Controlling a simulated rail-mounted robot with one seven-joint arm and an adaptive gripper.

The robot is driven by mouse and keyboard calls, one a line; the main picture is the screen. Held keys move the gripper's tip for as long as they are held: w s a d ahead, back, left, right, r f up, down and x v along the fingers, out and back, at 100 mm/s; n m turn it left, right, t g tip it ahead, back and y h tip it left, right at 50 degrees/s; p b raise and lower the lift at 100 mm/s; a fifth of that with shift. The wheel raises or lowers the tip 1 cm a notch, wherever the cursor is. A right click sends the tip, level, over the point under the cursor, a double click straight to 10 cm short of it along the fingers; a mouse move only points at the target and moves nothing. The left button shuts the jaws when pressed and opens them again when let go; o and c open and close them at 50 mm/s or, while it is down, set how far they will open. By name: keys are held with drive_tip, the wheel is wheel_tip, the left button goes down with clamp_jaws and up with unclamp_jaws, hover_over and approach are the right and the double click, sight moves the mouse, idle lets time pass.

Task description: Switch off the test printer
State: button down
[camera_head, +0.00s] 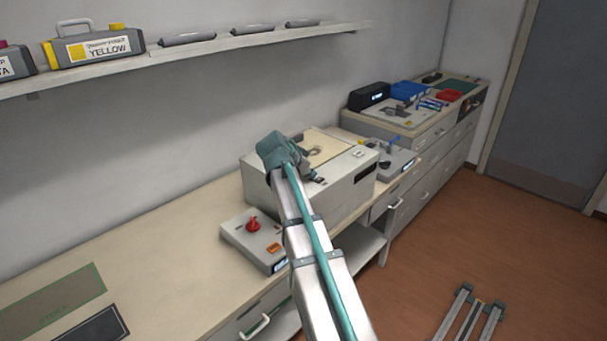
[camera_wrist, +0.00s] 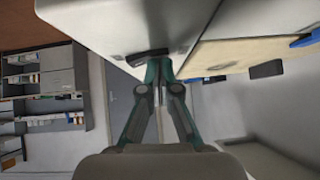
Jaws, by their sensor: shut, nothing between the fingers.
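The test printer appears to be the large pale grey box (camera_head: 345,192) on the bench in the head view, with a beige panel on top. My gripper (camera_head: 317,180) is at its near top edge, partly hidden by my own wrist. In the wrist view my gripper (camera_wrist: 158,66) is shut and empty. Its fingertips are at a small dark switch-like part (camera_wrist: 148,53) on the pale grey housing (camera_wrist: 110,25). I cannot tell whether they touch it or which way it is set.
A low grey box (camera_head: 243,241) with a red knob (camera_head: 253,224) stands left of the printer. Another low grey device (camera_head: 397,168) stands to its right. A wall shelf (camera_head: 200,47) holds a YELLOW toner bottle (camera_head: 98,47). The left bench top (camera_head: 165,275) is mostly clear.

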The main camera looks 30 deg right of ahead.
drive_tip(key=shift+s+f, duration=0.15)
drive_tip(key=shift+s+d+r, duration=0.2)
drive_tip(key=shift+s+d, duration=0.1)
drive_tip(key=shift+s, duration=0.35)
drive_tip(key=shift+r, duration=0.1)
drive_tip(key=r+p, duration=0.1)
drive_tip(key=r, duration=0.1)
drive_tip(key=r+p, duration=0.1)
drive_tip(key=r, duration=0.1)
drive_tip(key=shift+s+d+r, duration=0.1)
drive_tip(key=shift+s+r, duration=0.1)
drive_tip(key=shift+r, duration=0.05)
drive_tip(key=b+v, duration=0.3)
drive_tip(key=v, duration=0.6)
drive_tip(key=shift+s+a, duration=0.3)
